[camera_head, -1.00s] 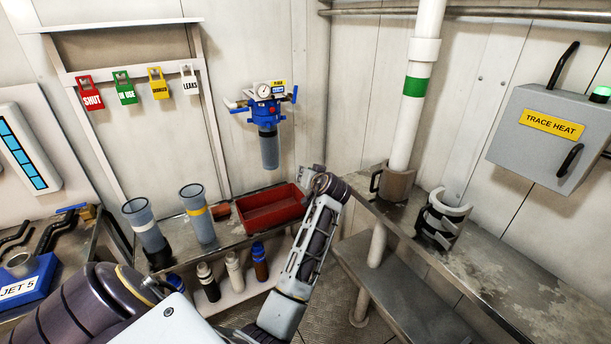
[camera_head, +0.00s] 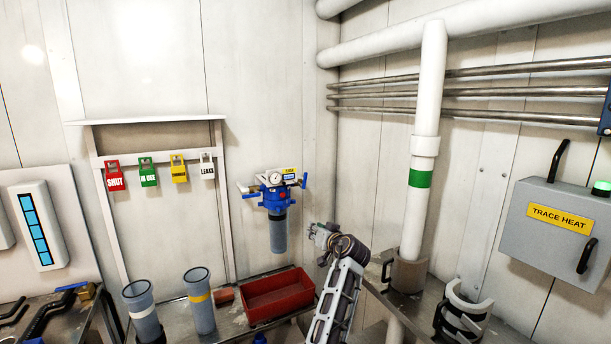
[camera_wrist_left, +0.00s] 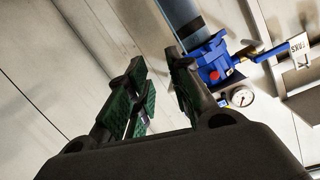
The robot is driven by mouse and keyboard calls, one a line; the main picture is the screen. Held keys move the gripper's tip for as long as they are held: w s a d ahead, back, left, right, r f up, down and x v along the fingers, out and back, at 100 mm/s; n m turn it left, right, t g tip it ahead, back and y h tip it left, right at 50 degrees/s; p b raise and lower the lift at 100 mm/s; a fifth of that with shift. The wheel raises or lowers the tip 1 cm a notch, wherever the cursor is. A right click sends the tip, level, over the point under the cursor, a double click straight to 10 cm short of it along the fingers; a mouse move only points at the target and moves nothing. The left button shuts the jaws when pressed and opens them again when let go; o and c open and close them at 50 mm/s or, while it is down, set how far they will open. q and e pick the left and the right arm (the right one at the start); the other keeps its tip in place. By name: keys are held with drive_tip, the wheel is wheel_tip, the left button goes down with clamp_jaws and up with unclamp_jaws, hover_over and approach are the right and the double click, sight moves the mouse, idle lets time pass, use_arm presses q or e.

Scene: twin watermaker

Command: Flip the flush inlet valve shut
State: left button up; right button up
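A blue filter head (camera_head: 275,190) with a round gauge and a grey bowl is mounted on the back wall. A small valve lever (camera_head: 245,188) sticks out on its left and a blue lever (camera_head: 302,180) on its right. In the left wrist view, the filter head (camera_wrist_left: 213,62) appears bowl-up, with a blue lever (camera_wrist_left: 268,53) and brass fitting beside it. I cannot read which valve is the flush inlet. My left gripper (camera_head: 322,234) is below and right of the filter head, apart from it. Its fingers (camera_wrist_left: 162,95) are spread and empty. My right gripper is out of view.
A red tray (camera_head: 277,297) is on the bench below. A white pipe (camera_head: 420,215) and the trace heat box (camera_head: 558,222) are on the right. Coloured tags (camera_head: 147,172) hang at left.

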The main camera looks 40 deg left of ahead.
use_arm(q)
drive_tip(key=w+a+r+n+y+p, duration=0.1)
drive_tip(key=w+r, duration=0.4)
drive_tip(key=r, duration=0.9)
drive_tip(key=shift+w+a+r+n+y+p, duration=0.15)
drive_tip(key=shift+w+r+n+y+p, duration=0.2)
drive_tip(key=shift+n+y+p, duration=0.4)
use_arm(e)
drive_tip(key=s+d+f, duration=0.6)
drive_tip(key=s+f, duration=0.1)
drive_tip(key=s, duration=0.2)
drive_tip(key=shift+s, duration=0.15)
use_arm(q)
drive_tip(key=shift+m, duration=0.25)
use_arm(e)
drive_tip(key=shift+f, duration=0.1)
